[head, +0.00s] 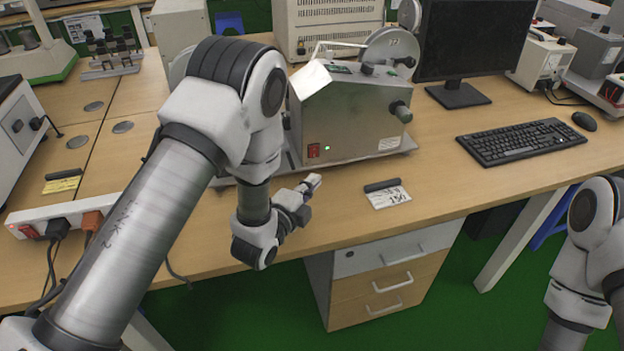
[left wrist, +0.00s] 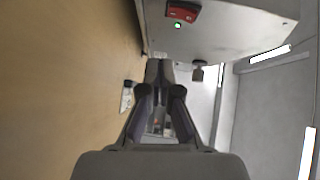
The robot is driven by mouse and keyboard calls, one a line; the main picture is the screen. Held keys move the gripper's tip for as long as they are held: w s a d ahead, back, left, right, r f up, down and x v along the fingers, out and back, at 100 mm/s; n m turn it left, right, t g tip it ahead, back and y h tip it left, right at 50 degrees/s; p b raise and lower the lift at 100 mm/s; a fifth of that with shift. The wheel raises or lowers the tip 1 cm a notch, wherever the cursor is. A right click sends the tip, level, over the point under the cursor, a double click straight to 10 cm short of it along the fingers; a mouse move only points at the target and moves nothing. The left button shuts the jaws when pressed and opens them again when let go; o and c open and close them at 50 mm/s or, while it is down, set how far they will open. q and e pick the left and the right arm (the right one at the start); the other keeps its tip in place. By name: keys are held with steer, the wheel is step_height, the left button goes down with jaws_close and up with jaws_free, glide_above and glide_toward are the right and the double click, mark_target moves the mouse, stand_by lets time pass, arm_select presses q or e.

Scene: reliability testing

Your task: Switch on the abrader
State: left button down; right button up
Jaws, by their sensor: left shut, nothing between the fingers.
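The abrader (head: 352,118) is a metal box with a wheel on top, standing on the wooden table. A red switch (head: 313,151) sits low on its front face, with a small lit green light (head: 327,148) beside it. My left gripper (head: 312,182) is shut and empty, a little in front of and below the switch, apart from it. In the left wrist view the red switch (left wrist: 183,11) is at the top edge, with a bright light (left wrist: 178,25) under it; the shut fingers (left wrist: 160,66) point toward the abrader's front. My right gripper is out of view.
A card with a black holder (head: 386,194) lies right of my left gripper. A keyboard (head: 522,141), mouse (head: 586,121) and monitor (head: 472,45) stand at the right. A power strip (head: 62,219) lies at the left. The table's front edge is close below the gripper.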

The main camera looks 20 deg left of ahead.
arm_select(q)
steer(key=s, duration=0.1)
steer(key=s+a+f, duration=0.1)
steer(key=s, duration=0.2)
steer(key=shift+s+a+f+b, duration=0.1)
steer(key=shift+a+f+b, duration=0.2)
steer(key=shift+f+b, duration=0.05)
steer(key=shift+v, duration=1.45)
steer(key=shift+d, duration=0.1)
steer(key=shift+r, duration=0.1)
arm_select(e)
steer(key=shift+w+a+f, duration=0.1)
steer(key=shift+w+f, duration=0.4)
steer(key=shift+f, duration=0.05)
